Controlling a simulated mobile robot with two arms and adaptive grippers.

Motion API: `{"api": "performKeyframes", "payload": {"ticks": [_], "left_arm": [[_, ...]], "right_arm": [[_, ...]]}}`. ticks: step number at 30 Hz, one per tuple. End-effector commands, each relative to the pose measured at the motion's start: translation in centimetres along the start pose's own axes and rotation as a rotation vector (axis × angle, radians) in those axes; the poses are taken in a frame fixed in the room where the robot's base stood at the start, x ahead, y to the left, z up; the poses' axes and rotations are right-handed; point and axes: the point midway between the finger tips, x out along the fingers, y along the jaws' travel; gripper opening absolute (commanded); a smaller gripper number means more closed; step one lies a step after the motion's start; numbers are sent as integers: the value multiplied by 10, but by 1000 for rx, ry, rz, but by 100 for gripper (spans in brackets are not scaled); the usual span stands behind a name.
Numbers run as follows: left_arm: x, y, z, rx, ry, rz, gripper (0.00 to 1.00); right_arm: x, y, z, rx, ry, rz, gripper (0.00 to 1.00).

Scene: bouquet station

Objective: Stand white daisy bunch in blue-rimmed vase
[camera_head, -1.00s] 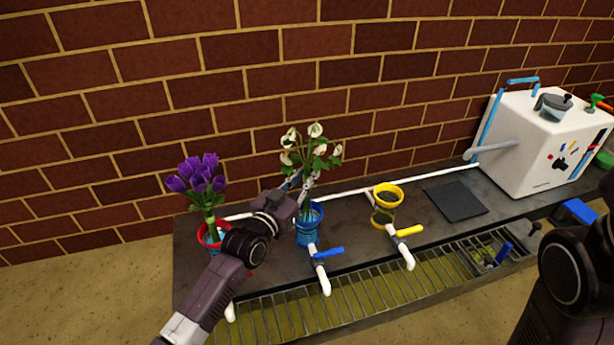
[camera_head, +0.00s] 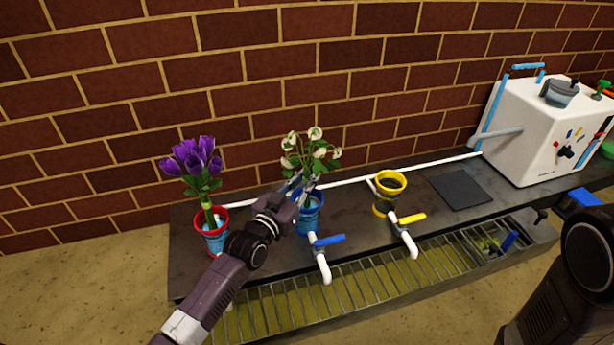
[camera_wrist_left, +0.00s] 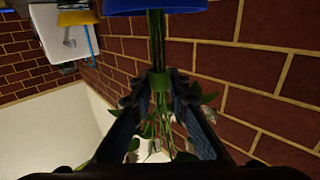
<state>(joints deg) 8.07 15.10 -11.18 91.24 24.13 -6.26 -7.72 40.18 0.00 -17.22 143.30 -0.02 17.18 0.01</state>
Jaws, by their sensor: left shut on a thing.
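The white daisy bunch (camera_head: 311,152) is upright over the blue-rimmed vase (camera_head: 307,222), the middle one of three vases. My left gripper (camera_head: 303,187) is shut on the bunch just above the vase rim. In the left wrist view, the gripper (camera_wrist_left: 161,90) closes around the stems at their green band (camera_wrist_left: 160,80). The stems run from there to the blue rim (camera_wrist_left: 150,7) and appear to enter the vase; their lower ends are hidden. My right gripper is outside the view.
A red-rimmed vase (camera_head: 214,241) with purple flowers (camera_head: 195,160) stands left, close to my left arm. An empty-looking yellow-rimmed vase (camera_head: 387,200) stands right. Taps with blue (camera_head: 328,240) and yellow (camera_head: 411,218) handles are in front. A brick wall is behind.

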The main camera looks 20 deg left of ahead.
Motion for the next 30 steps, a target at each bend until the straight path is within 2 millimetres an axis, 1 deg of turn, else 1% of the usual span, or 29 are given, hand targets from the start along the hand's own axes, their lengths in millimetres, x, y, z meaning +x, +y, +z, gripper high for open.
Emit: {"api": "performKeyframes", "payload": {"ticks": [13, 30], "left_arm": [[0, 0, 0, 0, 2, 0, 0], [0, 0, 7, 0, 2, 0, 0]], "right_arm": [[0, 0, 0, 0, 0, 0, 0], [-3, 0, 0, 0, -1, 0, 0]]}}
